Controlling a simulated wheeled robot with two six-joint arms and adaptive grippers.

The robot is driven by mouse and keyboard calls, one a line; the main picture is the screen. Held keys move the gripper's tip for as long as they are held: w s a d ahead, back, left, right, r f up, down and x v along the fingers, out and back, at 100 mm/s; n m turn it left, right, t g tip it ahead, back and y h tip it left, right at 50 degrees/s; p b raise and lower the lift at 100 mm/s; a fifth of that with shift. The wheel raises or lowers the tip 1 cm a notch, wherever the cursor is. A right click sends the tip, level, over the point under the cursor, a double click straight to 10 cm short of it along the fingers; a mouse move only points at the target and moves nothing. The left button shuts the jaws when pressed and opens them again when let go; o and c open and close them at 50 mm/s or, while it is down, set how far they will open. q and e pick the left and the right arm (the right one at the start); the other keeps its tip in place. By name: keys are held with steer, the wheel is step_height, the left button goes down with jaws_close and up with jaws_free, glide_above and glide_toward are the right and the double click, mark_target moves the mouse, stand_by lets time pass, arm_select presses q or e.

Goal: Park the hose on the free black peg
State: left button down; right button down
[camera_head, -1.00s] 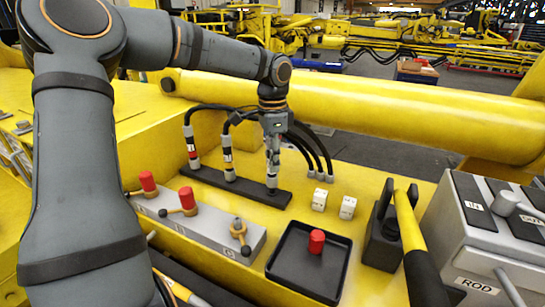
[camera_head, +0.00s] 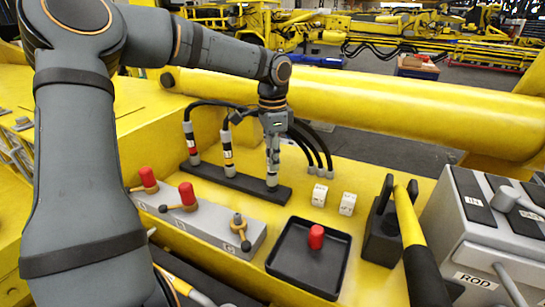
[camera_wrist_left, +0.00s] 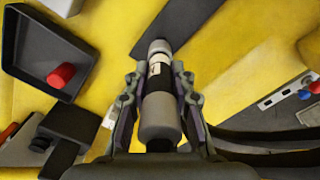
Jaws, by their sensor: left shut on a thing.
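My left gripper (camera_head: 272,150) is shut on a hose's grey end fitting (camera_head: 272,178), upright at the right end of the black rail (camera_head: 215,180). In the left wrist view, the fingers (camera_wrist_left: 156,82) close around the hose end (camera_wrist_left: 160,115), which has a white label and a black band; its tip points at the rail (camera_wrist_left: 185,22). The peg beneath is hidden, so I cannot tell whether the hose is seated on it. Two other hoses, one red-banded (camera_head: 190,142) and one white-labelled (camera_head: 228,150), stand on the rail to the left. My right gripper is out of view.
A grey valve block (camera_head: 215,232) with red caps lies in front of the rail. A black tray (camera_head: 285,270) holds a red cap (camera_head: 316,237). Two white blocks (camera_head: 347,200), a black holder with a yellow-handled tool (camera_head: 385,235) and a lever box (camera_head: 480,230) stand right.

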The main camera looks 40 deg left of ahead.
arm_select(q)
steer(key=shift+f, duration=0.7)
steer(key=c, duration=1.1)
jaws_free()
steer(key=shift+o, duration=0.2)
step_height(320, 180, up, 8)
steer(key=shift+s+f, duration=0.1)
steer(key=shift+f, duration=0.1)
steer(key=shift+a+f, duration=0.1)
